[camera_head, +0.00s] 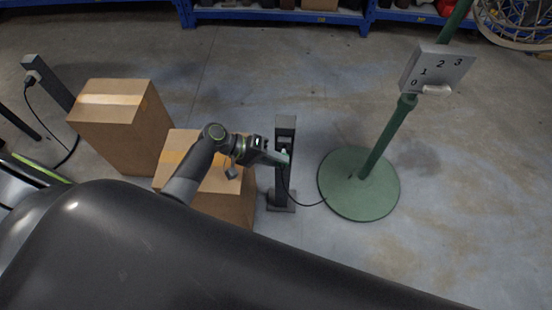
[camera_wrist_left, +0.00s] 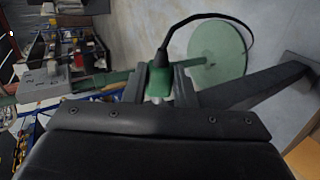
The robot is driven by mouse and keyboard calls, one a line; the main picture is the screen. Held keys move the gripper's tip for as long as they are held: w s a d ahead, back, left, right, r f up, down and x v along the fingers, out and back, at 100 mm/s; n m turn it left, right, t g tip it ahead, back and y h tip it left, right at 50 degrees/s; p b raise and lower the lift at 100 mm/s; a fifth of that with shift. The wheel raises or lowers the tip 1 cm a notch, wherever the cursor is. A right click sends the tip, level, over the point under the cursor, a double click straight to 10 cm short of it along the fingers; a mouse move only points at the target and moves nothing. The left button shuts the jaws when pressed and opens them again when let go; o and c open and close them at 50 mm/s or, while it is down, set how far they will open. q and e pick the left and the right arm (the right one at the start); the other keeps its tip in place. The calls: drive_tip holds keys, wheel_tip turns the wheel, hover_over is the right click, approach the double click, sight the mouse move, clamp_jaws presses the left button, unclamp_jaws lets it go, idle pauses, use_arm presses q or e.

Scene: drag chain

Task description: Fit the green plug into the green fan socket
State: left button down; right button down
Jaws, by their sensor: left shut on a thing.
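My left gripper (camera_head: 282,158) is shut on the green plug (camera_head: 286,154), right at the dark socket post (camera_head: 284,187) in the head view. In the left wrist view the plug (camera_wrist_left: 159,82) sits between the two fingers, with a black cord leaving its far end. The cord runs to the round green base (camera_head: 383,190) of the fan stand. The post's upper part shows a lighter socket face (camera_head: 285,139) close to the plug; whether they touch I cannot tell. The post also shows in the left wrist view (camera_wrist_left: 262,88). My right gripper is not in view.
Two cardboard boxes (camera_head: 122,130) stand left of the post, one under my left arm. A grey switch box (camera_head: 435,68) marked 0 to 3 is on the green pole. Another dark post (camera_head: 50,83) with a black cable stands far left. Blue shelving (camera_head: 280,15) lines the back.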

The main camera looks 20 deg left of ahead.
use_arm(q)
drive_tip(key=shift+w+a, duration=0.1)
drive_tip(key=shift+w, duration=0.2)
drive_tip(key=shift+w+a+b, duration=0.1)
drive_tip(key=shift+w+b, duration=0.2)
drive_tip(key=shift+w, duration=0.1)
drive_tip(key=shift+w, duration=0.1)
drive_tip(key=shift+w+a+b, duration=0.2)
drive_tip(key=shift+w+b, duration=0.15)
drive_tip(key=shift+w, duration=0.25)
drive_tip(key=c, duration=1.4)
unclamp_jaws()
drive_tip(key=o, duration=0.3)
